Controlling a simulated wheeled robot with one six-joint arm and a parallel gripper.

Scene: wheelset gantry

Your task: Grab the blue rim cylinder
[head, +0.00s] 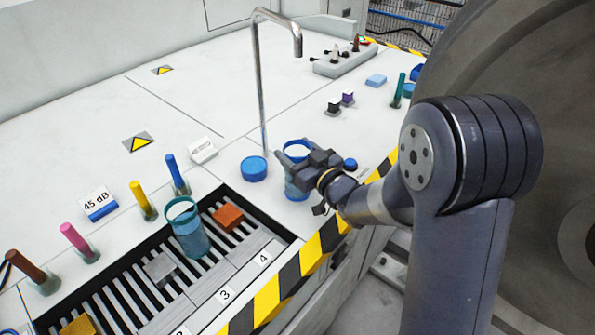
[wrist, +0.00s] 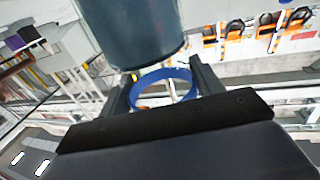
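The blue rim cylinder (head: 296,149) is a clear bluish cup with a blue top ring. It stands upright on the white bench just beyond the striped edge, partly hidden by my gripper (head: 305,165). In the wrist view the blue ring (wrist: 164,73) lies between the two dark fingers of my gripper (wrist: 160,88), with almost no gap on either side. I cannot tell whether the fingers press on it. A similar cylinder with a teal rim (head: 188,232) stands on the slotted rack to the left.
A blue lid (head: 254,169) lies left of the cylinder, and a thin metal spout (head: 260,90) rises behind it. An orange block (head: 228,217) sits on the rack (head: 215,262). Several coloured pegs stand at the left. A large wheel (head: 540,130) fills the right side.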

